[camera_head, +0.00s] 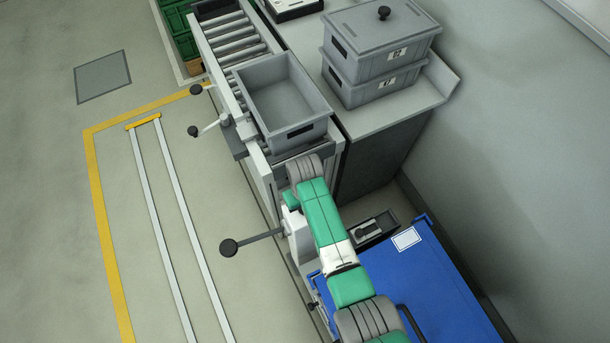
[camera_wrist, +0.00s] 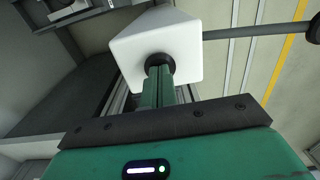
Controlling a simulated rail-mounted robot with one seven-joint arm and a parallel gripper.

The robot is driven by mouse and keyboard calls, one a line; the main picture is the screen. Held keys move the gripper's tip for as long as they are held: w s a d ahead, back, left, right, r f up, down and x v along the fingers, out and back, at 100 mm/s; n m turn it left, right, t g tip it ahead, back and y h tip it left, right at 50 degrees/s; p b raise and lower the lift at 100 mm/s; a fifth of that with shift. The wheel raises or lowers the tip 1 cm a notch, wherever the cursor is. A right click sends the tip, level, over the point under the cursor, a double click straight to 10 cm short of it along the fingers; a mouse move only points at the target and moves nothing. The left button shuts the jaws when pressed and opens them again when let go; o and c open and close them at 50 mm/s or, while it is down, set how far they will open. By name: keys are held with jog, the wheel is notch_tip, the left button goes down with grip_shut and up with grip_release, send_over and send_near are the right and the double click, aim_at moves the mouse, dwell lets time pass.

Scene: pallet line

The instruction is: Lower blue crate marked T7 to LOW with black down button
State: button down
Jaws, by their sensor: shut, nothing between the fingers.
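My gripper (camera_wrist: 159,74) is shut and empty. Its green fingertips are at a round black button (camera_wrist: 160,59) on a white box (camera_wrist: 165,33) in the wrist view; they overlap it, and I cannot tell whether it is pressed in. The white box also shows beside my arm in the head view (camera_head: 299,244), where my fingertips are hidden. I see no blue crate with a readable T7 mark. A large blue surface (camera_head: 432,290) with a blank-looking white label lies at lower right; I cannot tell whether it is a crate or a cart.
A grey open crate (camera_head: 303,132) sits at the near end of the roller conveyor (camera_head: 235,35). Two stacked grey boxes (camera_head: 365,75) stand on the bench (camera_head: 429,99). A black-knobbed lever (camera_head: 229,247) sticks out left of the white box. Floor with rails (camera_head: 180,240) is clear at left.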

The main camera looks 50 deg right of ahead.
dwell(0.5)
notch_tip(320, 180, up, 7)
jog(key=p, duration=0.7)
